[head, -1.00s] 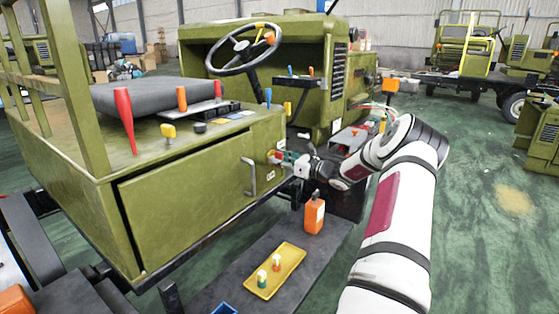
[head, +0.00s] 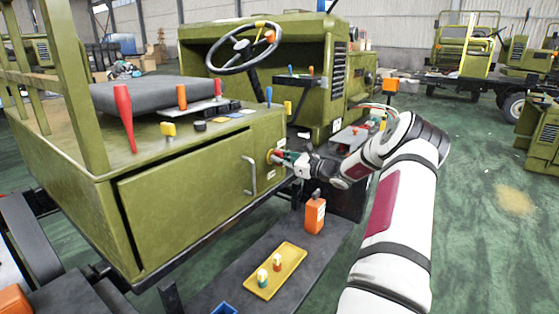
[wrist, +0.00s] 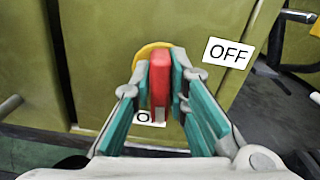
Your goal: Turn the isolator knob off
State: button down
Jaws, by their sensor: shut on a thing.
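The isolator knob has a red handle (wrist: 160,82) in front of a round yellow plate (wrist: 148,50) on the green side panel. In the wrist view the handle stands upright between my teal fingers. My gripper (wrist: 161,90) is shut on the handle, with a finger on each side. A white OFF label (wrist: 228,53) is to the right of the knob. A second label (wrist: 146,117) below the handle is mostly hidden; only an O shows. In the head view my gripper (head: 281,157) is at the panel's right end and hides much of the knob.
A grab handle (head: 250,177) sits on the panel left of the knob. Below are an orange bottle (head: 315,214) and a yellow tray (head: 291,258) with small parts on a dark step. The green floor to the right is clear.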

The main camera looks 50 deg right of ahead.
jog(key=n+b, duration=0.1)
jog(key=n, duration=0.1)
jog(key=n+b, duration=0.1)
jog(key=n, duration=0.1)
jog(key=shift+a+f+n+b, duration=0.1)
jog(key=shift+f+n+b, duration=0.1)
jog(key=shift+n+b, duration=0.15)
jog(key=n+b, duration=0.3)
jog(key=shift+a+f+n+b, duration=0.1)
jog(key=shift+f+n+b, duration=0.05)
jog(key=shift+n+b, duration=0.25)
jog(key=n+b, duration=0.4)
jog(key=b, duration=0.2)
jog(key=shift+a+f, duration=0.1)
jog(key=shift+f, duration=0.05)
jog(key=n+b, duration=0.3)
jog(key=b, duration=0.2)
jog(key=shift+n+b, duration=0.3)
jog(key=shift+n, duration=0.05)
jog(key=c, duration=1.6)
grip_release()
jog(key=shift+s, duration=0.15)
jog(key=s+d, duration=0.1)
jog(key=s, duration=1)
jog(key=shift+s, duration=0.4)
